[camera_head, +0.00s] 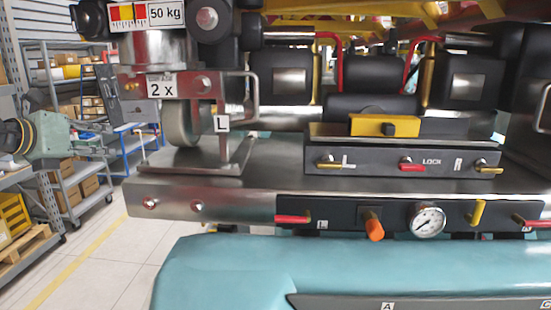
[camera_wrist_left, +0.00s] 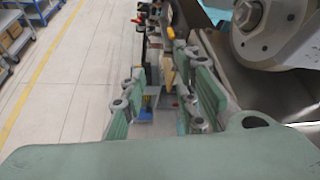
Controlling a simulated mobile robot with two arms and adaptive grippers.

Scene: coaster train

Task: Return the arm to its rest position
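My left gripper (camera_head: 103,140) comes in at the left edge of the head view, green and grey, beside the coaster train and apart from it. In the left wrist view the green finger pads of the left gripper (camera_wrist_left: 155,105) stand apart, with nothing held between them. The train's metal platform (camera_head: 270,180) carries a panel with a red lever (camera_head: 293,219), an orange knob (camera_head: 374,225) and a round gauge (camera_head: 428,221). Above it is a LOCK panel (camera_head: 350,160) with small levers. My right gripper is not in view.
A teal train body (camera_head: 220,270) fills the lower front. Grey shelves (camera_head: 70,130) with boxes stand behind my left gripper. A wooden pallet (camera_head: 25,245) lies at the far left. Pale floor with a yellow line (camera_head: 75,262) is clear between shelves and train.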

